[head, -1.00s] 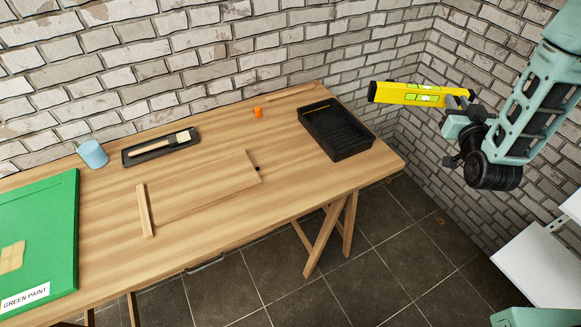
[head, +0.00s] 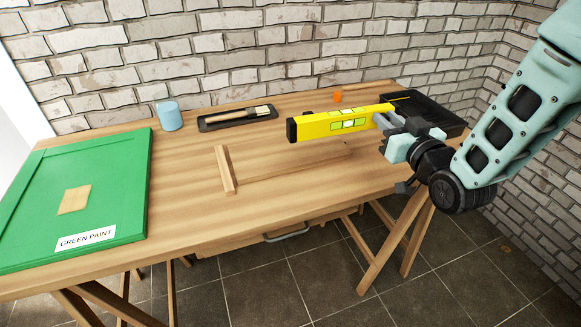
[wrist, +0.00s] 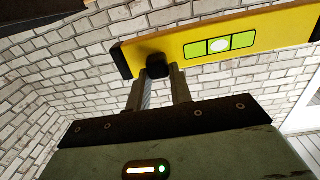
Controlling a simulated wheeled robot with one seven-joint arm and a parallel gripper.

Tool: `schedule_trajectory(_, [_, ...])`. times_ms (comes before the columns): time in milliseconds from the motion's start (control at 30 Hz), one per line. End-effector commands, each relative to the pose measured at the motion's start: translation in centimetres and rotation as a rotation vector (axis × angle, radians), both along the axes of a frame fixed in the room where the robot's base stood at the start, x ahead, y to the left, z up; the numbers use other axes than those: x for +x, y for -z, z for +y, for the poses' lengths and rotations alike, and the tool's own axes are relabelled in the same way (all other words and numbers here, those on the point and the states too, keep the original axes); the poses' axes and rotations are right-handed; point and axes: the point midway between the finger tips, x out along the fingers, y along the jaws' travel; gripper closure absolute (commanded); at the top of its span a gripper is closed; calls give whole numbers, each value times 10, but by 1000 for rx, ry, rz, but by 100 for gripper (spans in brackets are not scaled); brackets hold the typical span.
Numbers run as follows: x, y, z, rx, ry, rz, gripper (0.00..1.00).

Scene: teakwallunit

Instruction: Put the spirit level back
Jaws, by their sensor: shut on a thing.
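The yellow spirit level (head: 335,124) has black ends and green vial windows. My gripper (head: 388,122) is shut on it near its right end in the head view and holds it up over the wooden table. The level points left from the gripper and hides part of the tabletop behind it. In the wrist view the level (wrist: 270,30) crosses the top of the picture. The gripper's fingers (wrist: 162,85) meet it near its left end there, by a black end piece.
A black paint tray (head: 432,112) stands at the table's right end, partly behind my gripper. A brush tray (head: 225,122), blue cup (head: 169,116), orange object (head: 337,96) and green panel (head: 120,200) are on the table (head: 190,222). A wood strip (head: 225,169) lies mid-table.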

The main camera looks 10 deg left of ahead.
Motion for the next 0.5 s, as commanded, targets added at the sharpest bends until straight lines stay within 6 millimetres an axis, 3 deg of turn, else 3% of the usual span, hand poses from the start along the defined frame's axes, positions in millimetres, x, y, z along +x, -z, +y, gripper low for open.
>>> schedule_trajectory(100, [-7,9,17,0,-37,-4,100])
schedule_trajectory(300, [-10,12,24,-2,-52,-1,100])
schedule_trajectory(500, [-10,48,23,-4,-51,4,100])
